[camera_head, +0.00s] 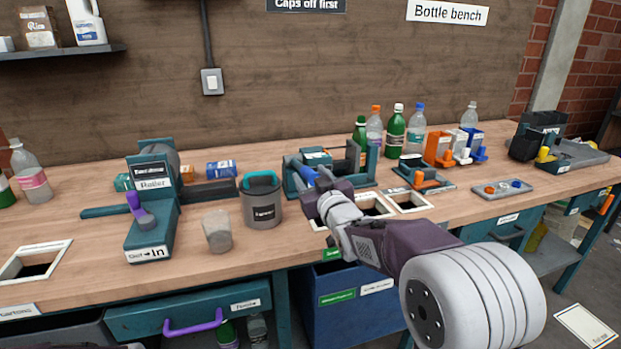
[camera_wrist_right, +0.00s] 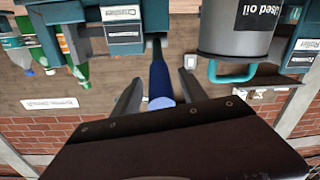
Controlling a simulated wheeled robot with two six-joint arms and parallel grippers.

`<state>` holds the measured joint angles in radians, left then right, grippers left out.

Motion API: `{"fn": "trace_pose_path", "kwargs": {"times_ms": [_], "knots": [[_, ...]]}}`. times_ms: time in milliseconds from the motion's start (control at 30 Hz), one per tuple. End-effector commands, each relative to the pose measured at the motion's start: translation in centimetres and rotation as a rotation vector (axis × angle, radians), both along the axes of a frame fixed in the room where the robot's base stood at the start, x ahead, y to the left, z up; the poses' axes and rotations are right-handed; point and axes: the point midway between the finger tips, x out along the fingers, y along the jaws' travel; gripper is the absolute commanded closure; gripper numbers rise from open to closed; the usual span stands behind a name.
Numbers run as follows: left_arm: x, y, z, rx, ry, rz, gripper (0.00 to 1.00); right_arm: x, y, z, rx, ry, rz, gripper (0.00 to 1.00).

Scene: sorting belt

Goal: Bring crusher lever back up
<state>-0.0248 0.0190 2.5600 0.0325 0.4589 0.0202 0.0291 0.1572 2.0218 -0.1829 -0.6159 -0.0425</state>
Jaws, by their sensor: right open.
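The teal crusher (camera_head: 362,170) stands on the bench near the middle in the head view. Its blue lever (camera_head: 308,173) shows just beyond my right gripper (camera_head: 318,189), which hides part of the crusher. In the right wrist view, which is upside down, the crusher body (camera_wrist_right: 85,38) is at the top with its label. The blue lever handle (camera_wrist_right: 160,80) lies between the two dark fingers of my right gripper (camera_wrist_right: 160,74), with visible gaps on both sides. The right gripper is open around the lever. My left gripper is not in view.
A grey used-oil can (camera_head: 262,208) stands left of the crusher, close to my right gripper. A cloudy cup (camera_head: 217,232) and a teal roller device (camera_head: 150,240) are farther left. Bottles (camera_head: 395,135) stand behind right. Square openings (camera_head: 408,202) are cut in the bench near my arm.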

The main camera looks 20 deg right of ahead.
Motion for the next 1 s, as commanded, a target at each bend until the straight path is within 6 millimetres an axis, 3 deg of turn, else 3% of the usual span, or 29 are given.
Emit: {"fn": "trace_pose_path", "kwargs": {"times_ms": [233,433,1000], "knots": [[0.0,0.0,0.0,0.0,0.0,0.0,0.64,0.21,0.02,0.04,0.0,-0.001,0.0,0.5],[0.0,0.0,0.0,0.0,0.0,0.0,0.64,0.19,0.02,0.04,0.0,0.0,0.0,1.0],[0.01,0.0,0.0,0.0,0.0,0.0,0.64,0.17,0.01,0.0,0.0,0.0,0.0,1.0]]}}
